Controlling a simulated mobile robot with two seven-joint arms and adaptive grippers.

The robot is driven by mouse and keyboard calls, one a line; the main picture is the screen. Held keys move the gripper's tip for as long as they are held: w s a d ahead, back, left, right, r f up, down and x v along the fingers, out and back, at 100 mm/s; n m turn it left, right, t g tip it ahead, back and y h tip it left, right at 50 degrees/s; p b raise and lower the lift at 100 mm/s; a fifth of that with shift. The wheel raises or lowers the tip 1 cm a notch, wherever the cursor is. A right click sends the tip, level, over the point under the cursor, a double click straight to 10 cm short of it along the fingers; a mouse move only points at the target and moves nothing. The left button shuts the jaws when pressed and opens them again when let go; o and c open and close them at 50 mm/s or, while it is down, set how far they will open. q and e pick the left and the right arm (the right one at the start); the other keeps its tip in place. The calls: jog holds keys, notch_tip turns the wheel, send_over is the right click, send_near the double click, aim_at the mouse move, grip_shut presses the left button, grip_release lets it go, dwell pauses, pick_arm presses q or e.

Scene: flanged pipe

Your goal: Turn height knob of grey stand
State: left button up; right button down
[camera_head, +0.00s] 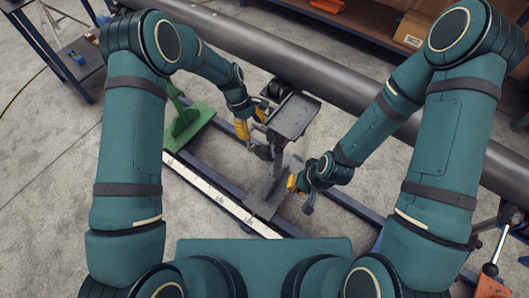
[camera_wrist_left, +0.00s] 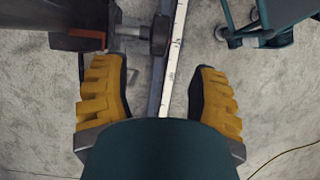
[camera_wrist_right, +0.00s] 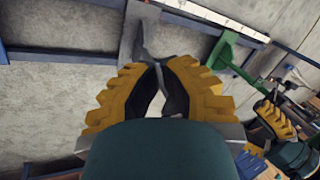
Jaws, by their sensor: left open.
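The grey stand has a rectangular top plate (camera_head: 293,117), a post and a flat foot (camera_head: 268,192), seen in the head view. In the left wrist view its dark round height knob (camera_wrist_left: 160,36) sticks out from the stand on a short shaft. My left gripper (camera_head: 251,122) is open beside the stand's left side. The knob shows just beyond its fingertips (camera_wrist_left: 158,75), in the gap and nearer the left finger. My right gripper (camera_head: 293,183) is low at the right of the stand's foot. Its fingertips (camera_wrist_right: 159,68) meet; I see nothing clearly held between them.
A long grey pipe (camera_head: 235,40) runs behind the stand. A green stand (camera_head: 188,122) is at the left. A rail with a white strip (camera_head: 215,194) crosses the floor in front of the stand. Shelving with a cardboard box (camera_head: 412,32) is at the back right.

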aim_at(262, 147)
pick_arm(q)
jog(key=b+x, duration=0.2)
jog(key=x, duration=1.1)
jog(key=shift+r, duration=0.1)
jog(key=shift+c, duration=0.4)
grip_shut()
